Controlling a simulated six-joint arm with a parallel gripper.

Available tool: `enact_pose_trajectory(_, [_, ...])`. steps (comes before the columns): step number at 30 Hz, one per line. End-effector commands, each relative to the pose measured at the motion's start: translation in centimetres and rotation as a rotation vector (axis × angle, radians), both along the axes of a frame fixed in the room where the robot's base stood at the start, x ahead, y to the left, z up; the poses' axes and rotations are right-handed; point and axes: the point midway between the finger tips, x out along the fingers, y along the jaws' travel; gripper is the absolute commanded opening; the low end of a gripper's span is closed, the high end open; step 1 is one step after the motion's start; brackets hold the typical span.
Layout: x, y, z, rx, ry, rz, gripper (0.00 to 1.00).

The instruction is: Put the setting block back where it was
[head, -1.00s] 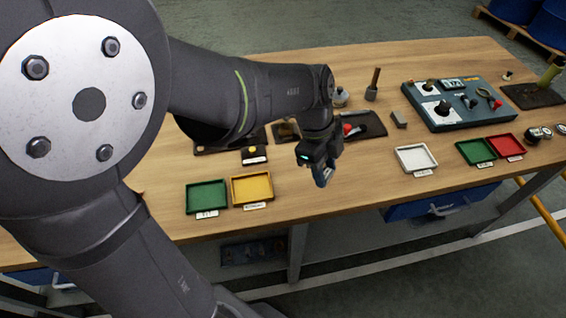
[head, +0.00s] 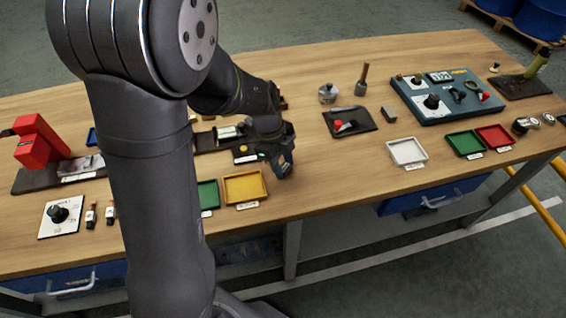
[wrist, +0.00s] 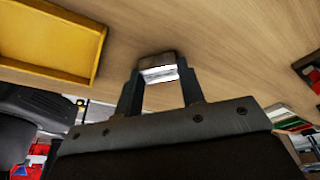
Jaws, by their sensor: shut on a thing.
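My gripper (head: 284,168) is above the bench, just right of the yellow tray (head: 245,187) in the head view. In the wrist view my gripper (wrist: 161,86) is shut on a small block, which I take to be the setting block (wrist: 158,72). It has a bright, shiny face and a darker brownish face, and sits between the fingertips. The fingers hide its sides. In the head view it cannot be made out clearly. Its original place cannot be told from these frames.
A dark mat (head: 350,122) with a red-tipped tool and a loose grey block (head: 388,114) lie to the right. A white tray (head: 407,152) is near the front edge. A red clamp-like object (head: 40,143) stands at far left. Bare wood lies between the yellow and white trays.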

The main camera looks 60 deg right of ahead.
Motion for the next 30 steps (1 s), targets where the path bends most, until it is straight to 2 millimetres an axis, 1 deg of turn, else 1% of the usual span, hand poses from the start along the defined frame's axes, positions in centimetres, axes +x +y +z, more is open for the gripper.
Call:
enact_pose_trajectory(6, [0.0, 0.0, 0.0, -0.002, 0.000, 0.001, 0.06])
enact_pose_trajectory(10, [0.0, 0.0, -0.3, -0.001, 0.000, 0.000, 0.06])
enact_pose_trajectory(11, [0.0, 0.0, -0.3, -0.002, 0.000, 0.001, 0.40])
enact_pose_trajectory(12, [0.0, 0.0, -0.3, -0.002, 0.000, 0.001, 0.48])
enact_pose_trajectory(14, [0.0, 0.0, -0.3, -0.002, 0.000, 0.001, 0.58])
enact_pose_trajectory(23, [0.0, 0.0, -0.2, -0.002, 0.000, 0.001, 0.58])
enact_pose_trajectory(26, [0.1, -0.1, 0.6, -0.003, 0.000, 0.001, 0.58])
enact_pose_trajectory(29, [0.6, -0.1, 2.2, -0.006, 0.000, 0.001, 0.58])
enact_pose_trajectory(30, [0.8, -0.1, 2.9, -0.007, -0.001, 0.002, 0.58])
